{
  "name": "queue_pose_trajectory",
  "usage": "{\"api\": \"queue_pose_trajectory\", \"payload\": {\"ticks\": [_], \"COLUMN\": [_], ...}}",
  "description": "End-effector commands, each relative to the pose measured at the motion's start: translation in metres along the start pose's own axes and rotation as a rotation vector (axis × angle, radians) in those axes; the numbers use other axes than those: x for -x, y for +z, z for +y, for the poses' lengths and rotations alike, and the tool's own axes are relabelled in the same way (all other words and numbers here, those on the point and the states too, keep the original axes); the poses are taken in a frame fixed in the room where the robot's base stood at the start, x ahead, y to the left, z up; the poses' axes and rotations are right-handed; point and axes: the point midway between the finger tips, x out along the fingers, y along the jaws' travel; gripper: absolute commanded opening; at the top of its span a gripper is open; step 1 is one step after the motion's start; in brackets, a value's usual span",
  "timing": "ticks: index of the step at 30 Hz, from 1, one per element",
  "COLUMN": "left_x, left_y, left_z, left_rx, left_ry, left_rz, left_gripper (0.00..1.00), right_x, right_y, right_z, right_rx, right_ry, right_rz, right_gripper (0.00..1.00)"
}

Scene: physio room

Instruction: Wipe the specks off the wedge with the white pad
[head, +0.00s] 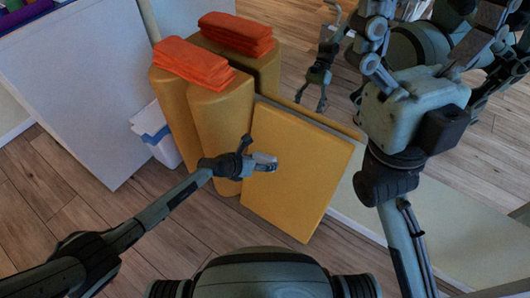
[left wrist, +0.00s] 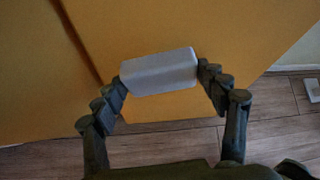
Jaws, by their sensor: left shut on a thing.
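The wedge (head: 300,185) is a yellow-orange block with a broad flat face, leaning at the centre of the head view. Its face also fills much of the left wrist view (left wrist: 200,30). My left gripper (head: 264,162) is shut on the white pad (left wrist: 160,72), a small pale block held crosswise between both fingers. The pad is in front of the upper left part of the wedge's face; I cannot tell whether it touches. No specks can be made out. My right gripper (head: 432,30) is raised at the upper right, its fingers spread wide and empty.
Yellow rolls or bolsters (head: 218,120) stand left of the wedge, with folded orange towels (head: 195,64) on top. A white bin with a blue edge (head: 155,135) and a pale cabinet (head: 85,85) are further left. A mirror behind appears to reflect me. Wooden floor (head: 60,190) is clear in front.

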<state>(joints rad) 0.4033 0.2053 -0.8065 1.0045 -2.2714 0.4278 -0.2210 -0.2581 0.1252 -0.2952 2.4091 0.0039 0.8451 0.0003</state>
Motion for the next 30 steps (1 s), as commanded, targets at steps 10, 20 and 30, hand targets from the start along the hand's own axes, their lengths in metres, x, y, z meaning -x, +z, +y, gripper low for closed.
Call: {"api": "queue_pose_trajectory", "payload": {"ticks": [10,20,30], "left_x": [0.013,0.021,0.040], "left_y": [-0.008,-0.010,-0.021], "left_z": [0.000,-0.001,0.000], "left_rx": [0.000,0.000,-0.001], "left_ry": [0.000,0.000,0.000], "left_rz": [0.000,0.002,0.001], "left_gripper": [0.48,0.48,0.48], "right_x": [-0.013,-0.023,-0.040], "right_y": [-0.002,-0.004,-0.007], "right_z": [0.001,0.001,0.002], "right_rx": [0.000,0.000,0.000], "right_ry": [0.000,0.000,0.000], "right_rz": [0.000,0.000,0.000], "right_gripper": [0.93,0.93,0.93]}}
